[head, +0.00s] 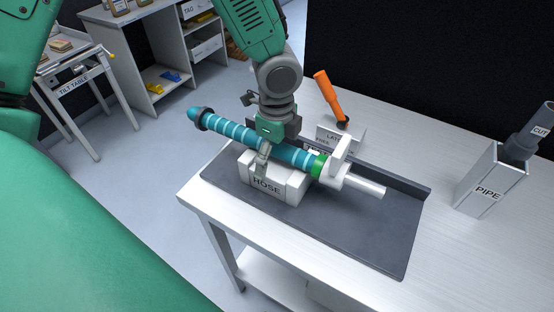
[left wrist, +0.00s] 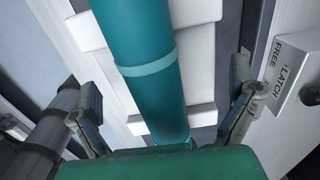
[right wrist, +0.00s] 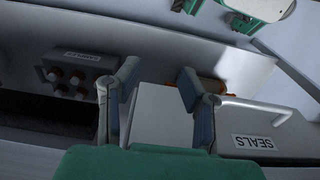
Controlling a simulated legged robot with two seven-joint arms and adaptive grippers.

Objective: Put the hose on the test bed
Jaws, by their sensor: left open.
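The teal hose (head: 232,131) with pale stripes lies slantwise over a white block labelled HOSE (head: 268,186) on the dark test bed (head: 370,232). My left gripper (head: 272,145) is above and astride the hose. In the left wrist view its fingers stand apart on either side of the hose (left wrist: 145,68). My right gripper (right wrist: 160,85) is open and empty, seen only in the right wrist view.
An orange lever (head: 328,97) stands on the LATCH block (head: 350,137) behind the hose. A PIPE holder (head: 487,185) is at the right of the table. Shelves and a tilt table (head: 80,85) are at the back left. The right wrist view shows a SEALS bin (right wrist: 255,128).

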